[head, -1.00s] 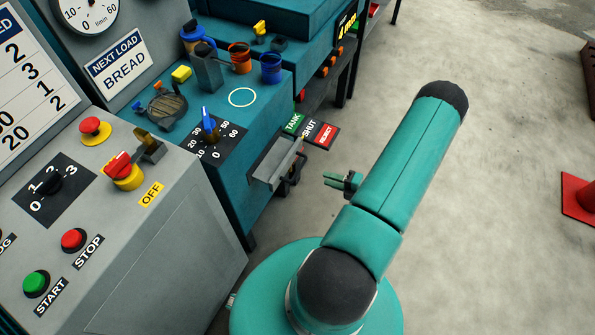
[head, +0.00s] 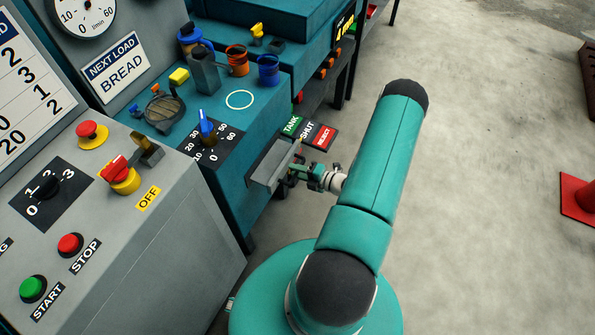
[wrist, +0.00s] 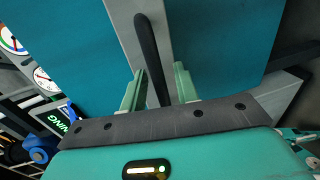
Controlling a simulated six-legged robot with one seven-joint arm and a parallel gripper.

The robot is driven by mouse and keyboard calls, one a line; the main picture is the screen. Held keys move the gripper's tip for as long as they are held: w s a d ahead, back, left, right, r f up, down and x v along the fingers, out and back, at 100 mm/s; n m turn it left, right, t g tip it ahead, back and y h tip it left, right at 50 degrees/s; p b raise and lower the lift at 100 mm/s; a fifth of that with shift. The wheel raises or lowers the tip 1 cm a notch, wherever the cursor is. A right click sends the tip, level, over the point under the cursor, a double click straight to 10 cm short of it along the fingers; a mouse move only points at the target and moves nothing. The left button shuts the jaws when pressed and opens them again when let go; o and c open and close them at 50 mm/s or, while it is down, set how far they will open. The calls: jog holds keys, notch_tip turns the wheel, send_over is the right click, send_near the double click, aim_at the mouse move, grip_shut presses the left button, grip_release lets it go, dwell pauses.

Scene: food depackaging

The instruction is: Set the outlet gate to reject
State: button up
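The outlet gate is a grey chute (head: 270,168) on the side of the teal machine. Its dark lever (wrist: 147,45) runs down the wrist view, in front of a grey plate. My gripper (head: 297,173) is at the chute's right side in the head view. In the wrist view, my gripper (wrist: 159,70) is open, with the lever between its two green fingers. The lever is nearer the left finger, and a gap shows to the right finger. The gate labels are a green TANK (head: 291,126), a dark SHUT (head: 308,132) and a red REJECT (head: 324,138). Which label the lever points at cannot be told.
A blue-pointer dial (head: 207,130) is on the machine top left of the chute. The grey control panel (head: 185,215) with START and STOP buttons stands at the left. Open concrete floor (head: 480,200) lies to the right, with a red-based object (head: 578,200) at the edge.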

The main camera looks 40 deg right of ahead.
grip_shut()
jog(key=f+v, duration=0.1)
jog(key=v, duration=0.6)
jog(key=shift+s+f, duration=0.2)
jog(key=shift+s, duration=0.1)
jog(key=shift+d, duration=0.15)
grip_release()
jog(key=shift+s, duration=0.1)
jog(key=v, duration=1.3)
jog(key=shift+s, duration=0.3)
